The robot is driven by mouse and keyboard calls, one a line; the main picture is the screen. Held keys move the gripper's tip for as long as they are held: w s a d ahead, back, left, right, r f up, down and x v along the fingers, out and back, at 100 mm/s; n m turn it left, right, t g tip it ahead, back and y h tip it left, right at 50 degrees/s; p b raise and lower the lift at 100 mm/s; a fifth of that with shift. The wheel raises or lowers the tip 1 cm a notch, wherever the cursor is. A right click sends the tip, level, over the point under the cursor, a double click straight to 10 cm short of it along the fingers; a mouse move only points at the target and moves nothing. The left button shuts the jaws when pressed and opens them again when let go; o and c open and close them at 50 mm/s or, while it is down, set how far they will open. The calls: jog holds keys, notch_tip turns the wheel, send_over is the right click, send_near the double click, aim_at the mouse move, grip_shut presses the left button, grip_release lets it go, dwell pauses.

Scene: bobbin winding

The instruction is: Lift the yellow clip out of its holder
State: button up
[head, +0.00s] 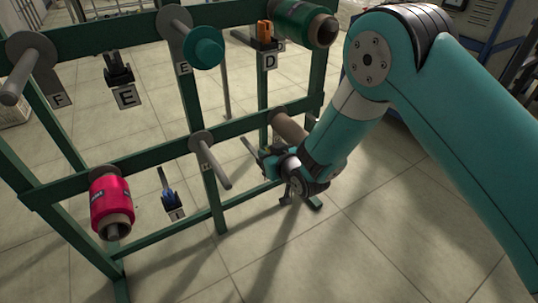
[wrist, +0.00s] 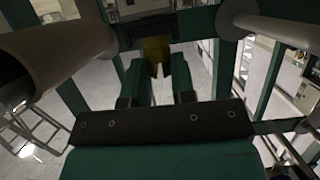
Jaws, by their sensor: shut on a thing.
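My gripper (head: 268,166) is at the lower right part of the green rack in the head view, below the rail. In the wrist view my gripper (wrist: 158,68) has its two green fingers on either side of the yellow clip (wrist: 154,50), shut on it. The clip's upper end is at the dark holder (wrist: 150,27) on the rack; I cannot tell whether it is still seated there. In the head view the clip and its holder are hidden by my gripper and arm.
A brown tube (head: 291,128) on a peg is close above my gripper. A bare peg (head: 214,165) is to its left. A pink spool (head: 112,206), blue clip (head: 170,198), black clip (head: 118,68), orange clip (head: 265,31) and green spool (head: 304,22) are elsewhere on the rack. The floor in front is clear.

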jog(key=shift+r, duration=0.15)
jog(key=shift+r+p, duration=1)
jog(key=shift+r, duration=0.4)
jog(key=s+d+b, duration=0.1)
jog(key=s+d, duration=0.4)
jog(key=s, duration=0.2)
jog(key=shift+s, duration=0.25)
